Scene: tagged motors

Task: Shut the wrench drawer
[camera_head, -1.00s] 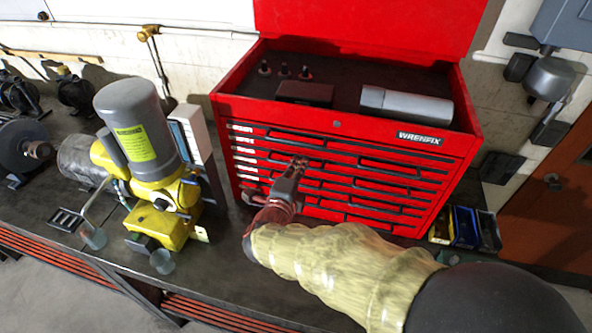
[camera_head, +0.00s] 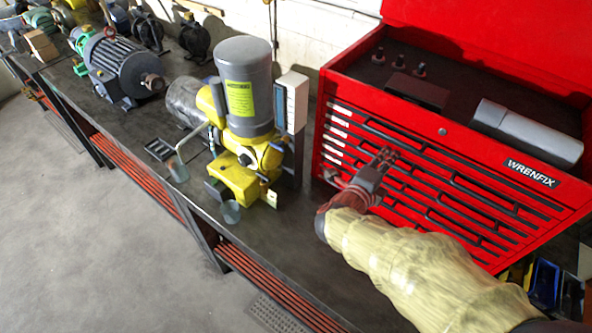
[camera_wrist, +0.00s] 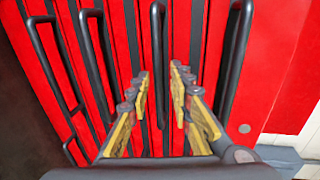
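The red tool chest (camera_head: 340,180) stands at the right in the head view, with several shallow drawers and dark bar handles. Its drawer fronts look about flush; I cannot tell which is the wrench drawer or see one clearly sticking out.
A yellow and grey motor unit (camera_head: 245,100) stands on the dark bench (camera_head: 270,235) left of the chest. A large grey motor (camera_head: 122,68) sits farther left. Small bins (camera_head: 545,283) are at the right. The floor in front is clear.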

